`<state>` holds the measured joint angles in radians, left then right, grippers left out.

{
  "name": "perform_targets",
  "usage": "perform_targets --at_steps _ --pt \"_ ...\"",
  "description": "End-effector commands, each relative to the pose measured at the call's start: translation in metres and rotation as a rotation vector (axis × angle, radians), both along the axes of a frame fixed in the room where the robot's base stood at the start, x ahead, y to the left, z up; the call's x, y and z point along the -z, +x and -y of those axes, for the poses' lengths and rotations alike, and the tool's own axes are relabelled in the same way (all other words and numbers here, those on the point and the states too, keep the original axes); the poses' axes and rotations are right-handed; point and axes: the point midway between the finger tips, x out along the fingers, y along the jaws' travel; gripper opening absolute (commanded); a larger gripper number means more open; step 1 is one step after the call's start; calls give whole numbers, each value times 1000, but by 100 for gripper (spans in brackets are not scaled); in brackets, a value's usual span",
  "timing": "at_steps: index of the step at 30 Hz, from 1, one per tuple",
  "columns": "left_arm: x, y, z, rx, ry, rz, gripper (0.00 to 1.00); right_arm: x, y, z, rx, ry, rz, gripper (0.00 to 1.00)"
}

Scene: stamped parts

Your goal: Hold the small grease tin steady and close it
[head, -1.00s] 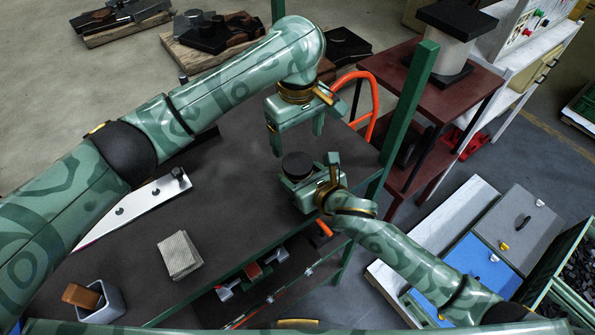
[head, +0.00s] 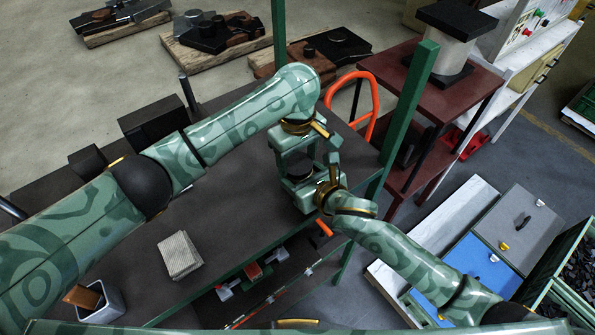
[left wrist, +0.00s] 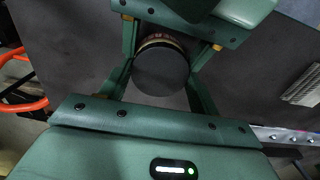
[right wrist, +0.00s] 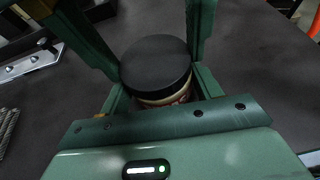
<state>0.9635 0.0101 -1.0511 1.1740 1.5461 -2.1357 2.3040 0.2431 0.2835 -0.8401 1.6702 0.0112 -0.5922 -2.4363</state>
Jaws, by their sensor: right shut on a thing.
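The small grease tin (head: 299,169) has a round black lid (right wrist: 155,62) and a pale band with a reddish label below it. The lid lies on top of the tin; whether it is fully seated I cannot tell. My right gripper (head: 311,186) is shut on the tin's body, above the table. My left gripper (head: 296,152) is over the tin from above, its fingers apart on either side of the lid. In the left wrist view the lid (left wrist: 162,72) lies between these fingers, and contact is not clear.
A grey table (head: 225,225) lies below, with a stack of pale cloths or pads (head: 179,255) and a grey bin (head: 102,303) at the front left. A green post (head: 408,115) stands close right of the grippers. An orange handle (head: 371,90) is behind them.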

Motion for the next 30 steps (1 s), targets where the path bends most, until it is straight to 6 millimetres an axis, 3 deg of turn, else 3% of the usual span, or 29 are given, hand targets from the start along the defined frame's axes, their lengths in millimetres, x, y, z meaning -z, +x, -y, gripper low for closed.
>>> perform_targets --at_steps 2,3,5,6,14,24,30 --pt "0 0 0 0 0 0 34 0 0 0 1 -1 -1 0" --pt "0 0 0 0 0 0 64 0 0 0 1 -1 -1 0" --pt "0 0 0 0 0 0 81 0 0 0 1 -1 -1 0" --pt "0 0 0 0 0 0 83 0 0 0 1 -1 -1 0" --pt "-2 0 0 0 -1 1 83 0 0 0 1 -1 -1 0" --pt "-41 1 0 1 0 2 83 0 0 0 1 -1 -1 0" --pt "-46 0 0 0 0 0 83 0 0 0 1 -1 -1 0"
